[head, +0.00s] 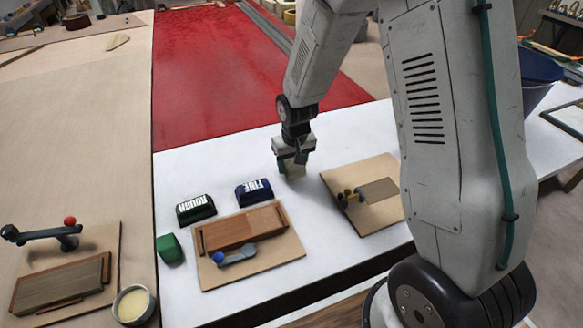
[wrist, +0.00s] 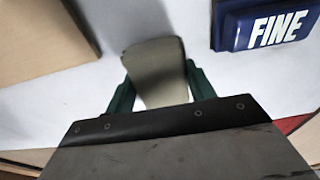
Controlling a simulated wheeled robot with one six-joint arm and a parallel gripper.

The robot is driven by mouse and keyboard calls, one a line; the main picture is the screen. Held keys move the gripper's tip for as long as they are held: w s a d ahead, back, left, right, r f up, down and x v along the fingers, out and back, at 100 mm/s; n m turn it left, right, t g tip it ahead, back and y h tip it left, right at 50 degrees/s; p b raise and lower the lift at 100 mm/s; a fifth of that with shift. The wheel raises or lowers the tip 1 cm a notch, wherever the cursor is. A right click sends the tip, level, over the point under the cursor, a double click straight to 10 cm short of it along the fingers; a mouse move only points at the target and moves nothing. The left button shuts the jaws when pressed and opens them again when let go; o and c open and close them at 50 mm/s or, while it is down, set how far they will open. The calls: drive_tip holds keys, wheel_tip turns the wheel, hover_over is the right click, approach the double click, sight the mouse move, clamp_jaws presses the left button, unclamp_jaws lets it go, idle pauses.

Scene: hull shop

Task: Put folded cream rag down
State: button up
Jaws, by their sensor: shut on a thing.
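My gripper (head: 292,160) is shut on the folded cream rag (head: 293,171), which sticks out below the fingers at the white table top. In the wrist view the cream rag (wrist: 158,72) lies between the two green fingers (wrist: 157,90). The rag is over or on the white surface (head: 340,140); I cannot tell whether it touches. The upper part of the rag is hidden by the gripper.
A blue block marked FINE (head: 254,191) and a dark green one marked ROUGH (head: 196,208) stand left of the gripper. A wooden board with a brush-like tool (head: 362,192) lies to the right. A board with a wooden block (head: 250,245) lies in front. A red panel (head: 230,70) lies behind.

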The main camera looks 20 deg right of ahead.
drive_tip(key=f, duration=0.3)
drive_tip(key=shift+s+a, duration=0.25)
drive_tip(key=shift+a, duration=0.1)
drive_tip(key=shift+d+f, duration=0.1)
drive_tip(key=shift+d, duration=0.1)
drive_tip(key=o, duration=0.9)
drive_tip(key=shift+f, duration=0.1)
